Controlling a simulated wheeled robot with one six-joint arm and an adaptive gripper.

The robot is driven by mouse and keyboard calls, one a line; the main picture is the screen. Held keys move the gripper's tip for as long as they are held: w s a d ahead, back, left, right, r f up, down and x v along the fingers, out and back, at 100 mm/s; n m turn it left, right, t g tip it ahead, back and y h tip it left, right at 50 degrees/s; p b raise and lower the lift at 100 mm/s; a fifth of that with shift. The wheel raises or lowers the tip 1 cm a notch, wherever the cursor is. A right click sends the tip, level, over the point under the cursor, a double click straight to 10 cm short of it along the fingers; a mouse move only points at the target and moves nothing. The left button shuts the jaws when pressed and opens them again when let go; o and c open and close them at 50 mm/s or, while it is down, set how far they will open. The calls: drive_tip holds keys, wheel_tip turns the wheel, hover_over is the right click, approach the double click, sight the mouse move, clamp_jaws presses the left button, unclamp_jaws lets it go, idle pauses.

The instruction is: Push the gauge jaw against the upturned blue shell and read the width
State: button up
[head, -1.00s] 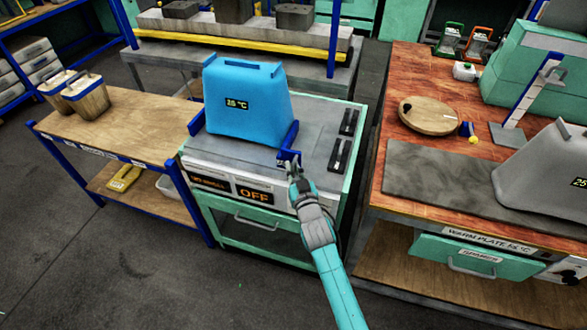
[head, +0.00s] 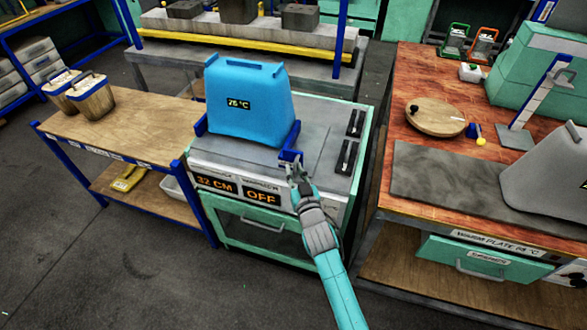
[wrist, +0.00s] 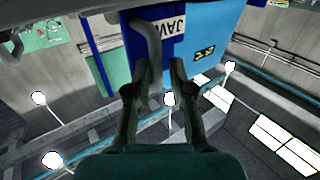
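The upturned blue shell (head: 250,103) stands on the grey gauge bench (head: 318,138), with a screen that seems to read 26 °C. The dark blue gauge jaw (head: 290,156) is at its lower right side, apparently touching it. In the wrist view the jaw (wrist: 165,28) is lettered JAW and carries a bent grey handle (wrist: 148,42). My gripper (head: 294,170) is at the handle. Its fingers (wrist: 161,70) are parted around or beside the handle, and I cannot tell whether they grip it. The width display (head: 214,184) reads 32 CM. The display beside it (head: 262,198) reads OFF.
Two dark slide switches (head: 346,155) sit on the bench's right side. To the right is a red-brown table with a grey mat (head: 440,172) and a grey shell (head: 555,180). A wooden table (head: 130,130) with two buckets stands at left.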

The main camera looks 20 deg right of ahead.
drive_tip(key=s, duration=1)
drive_tip(key=shift+s+a, duration=0.25)
drive_tip(key=shift+s, duration=0.05)
drive_tip(key=s+f+g, duration=0.1)
drive_tip(key=s+f, duration=0.2)
drive_tip(key=s, duration=0.8)
drive_tip(key=s+f+g, duration=0.1)
drive_tip(key=s+f, duration=0.1)
drive_tip(key=s, duration=1)
drive_tip(key=s+r, duration=0.3)
drive_tip(key=s, duration=0.6)
drive_tip(key=s+r+g, duration=0.1)
drive_tip(key=s+r, duration=0.3)
drive_tip(key=s, duration=0.5)
drive_tip(key=shift+s+d+y, duration=0.3)
drive_tip(key=shift+s, duration=0.1)
drive_tip(key=shift+r, duration=0.1)
